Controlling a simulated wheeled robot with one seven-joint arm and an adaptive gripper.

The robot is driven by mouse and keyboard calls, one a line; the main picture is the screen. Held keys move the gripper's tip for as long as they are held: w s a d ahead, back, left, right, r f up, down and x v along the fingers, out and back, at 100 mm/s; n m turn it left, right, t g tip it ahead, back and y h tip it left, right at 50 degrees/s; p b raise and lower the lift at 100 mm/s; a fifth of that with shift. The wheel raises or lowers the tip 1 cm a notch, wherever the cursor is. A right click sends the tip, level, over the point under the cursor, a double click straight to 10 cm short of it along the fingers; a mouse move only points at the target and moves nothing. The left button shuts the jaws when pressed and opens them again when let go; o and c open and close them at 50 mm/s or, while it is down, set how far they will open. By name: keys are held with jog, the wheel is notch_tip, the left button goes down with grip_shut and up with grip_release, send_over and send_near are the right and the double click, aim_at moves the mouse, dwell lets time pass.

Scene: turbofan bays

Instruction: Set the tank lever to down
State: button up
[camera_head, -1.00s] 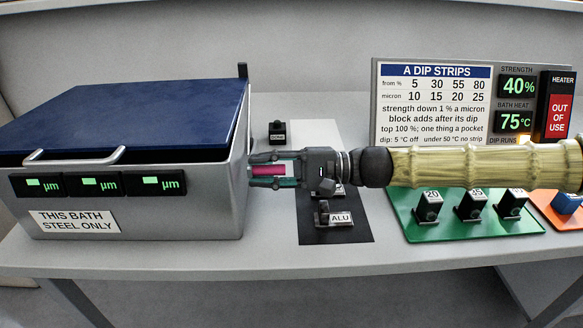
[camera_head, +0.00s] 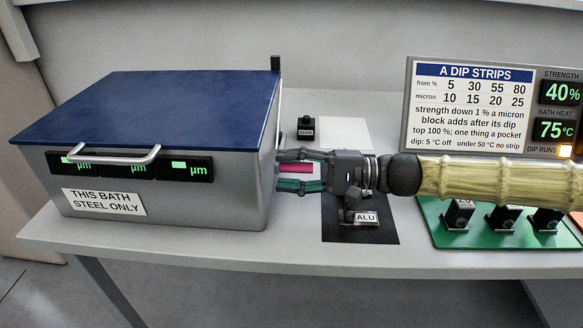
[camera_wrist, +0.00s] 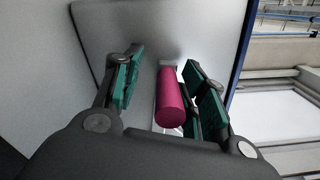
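The tank is a grey bath (camera_head: 235,205) with a dark blue lid (camera_head: 150,105), seen at left in the head view; its lid is down. A magenta bar (camera_head: 295,168), apparently the lever's grip, sticks out from the tank's right side. It also shows in the wrist view (camera_wrist: 170,100), pointing at the camera. My gripper (camera_head: 284,170) is at that side, with one finger above the bar and one below. In the wrist view the teal finger pads stand apart from the bar, with gaps on both sides. The lever's base is hidden.
A dark mat with an ALU-labelled block (camera_head: 362,217) lies below my gripper. A small black block (camera_head: 306,127) stands behind. A green tray (camera_head: 450,237) with several black blocks is at right, before a sign panel (camera_head: 472,108). The bench front is clear.

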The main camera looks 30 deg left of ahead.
jog(key=shift+r, duration=0.2)
notch_tip(320, 180, up, 10)
dwell(0.6)
jog(key=p+v, duration=0.4)
jog(key=v, duration=0.8)
jog(key=shift+d, duration=0.2)
dwell(1.3)
jog(key=shift+w+p, duration=0.15)
jog(key=shift+p, duration=0.15)
